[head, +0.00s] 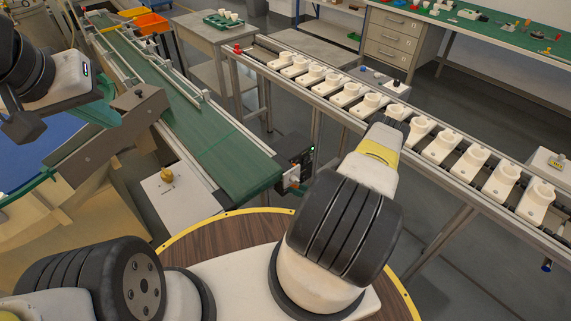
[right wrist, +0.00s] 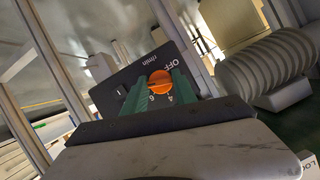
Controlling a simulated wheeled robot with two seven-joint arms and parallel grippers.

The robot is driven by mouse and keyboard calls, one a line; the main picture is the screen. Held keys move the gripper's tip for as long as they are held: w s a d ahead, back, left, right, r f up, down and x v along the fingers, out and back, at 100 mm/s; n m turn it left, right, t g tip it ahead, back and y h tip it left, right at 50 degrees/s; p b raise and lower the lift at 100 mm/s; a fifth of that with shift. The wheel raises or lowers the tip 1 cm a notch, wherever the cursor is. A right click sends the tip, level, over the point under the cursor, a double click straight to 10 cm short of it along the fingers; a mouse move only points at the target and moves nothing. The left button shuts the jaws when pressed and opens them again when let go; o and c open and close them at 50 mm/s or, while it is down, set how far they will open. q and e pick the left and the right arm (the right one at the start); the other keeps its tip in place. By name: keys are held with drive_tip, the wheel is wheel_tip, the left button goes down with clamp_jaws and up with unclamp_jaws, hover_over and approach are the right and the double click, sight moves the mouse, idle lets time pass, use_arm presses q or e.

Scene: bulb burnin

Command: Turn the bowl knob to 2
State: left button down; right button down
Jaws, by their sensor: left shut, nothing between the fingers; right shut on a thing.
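An orange knob (right wrist: 159,82) sits on a dark panel (right wrist: 126,79) in the right wrist view. The panel carries the marks OFF, r/min, 4 and 6. My right gripper (right wrist: 158,92) is shut on the knob, with a green finger on each side. The fingers hide part of the dial, and I cannot tell which mark the knob points to. In the head view the right arm (head: 340,225) reaches up and right, and its fingers are hidden. My left gripper (head: 112,108) is shut and empty at the upper left, partly hard to make out.
A rail with several white fixtures (head: 440,147) runs across the right. A dark control box (head: 295,155) is at the conveyor's near end. A round wooden table (head: 215,240) lies below.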

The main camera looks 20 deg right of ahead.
drive_tip(key=shift+s+n+t+h, duration=0.1)
drive_tip(key=shift+n+t+h, duration=0.2)
drive_tip(key=shift+n+h, duration=0.85)
drive_tip(key=shift+n, duration=0.35)
drive_tip(key=c, duration=1)
unclamp_jaws()
drive_tip(key=v, duration=0.7)
drive_tip(key=shift+s+d, duration=0.15)
drive_tip(key=shift+s, duration=0.2)
drive_tip(key=shift+r, duration=0.1)
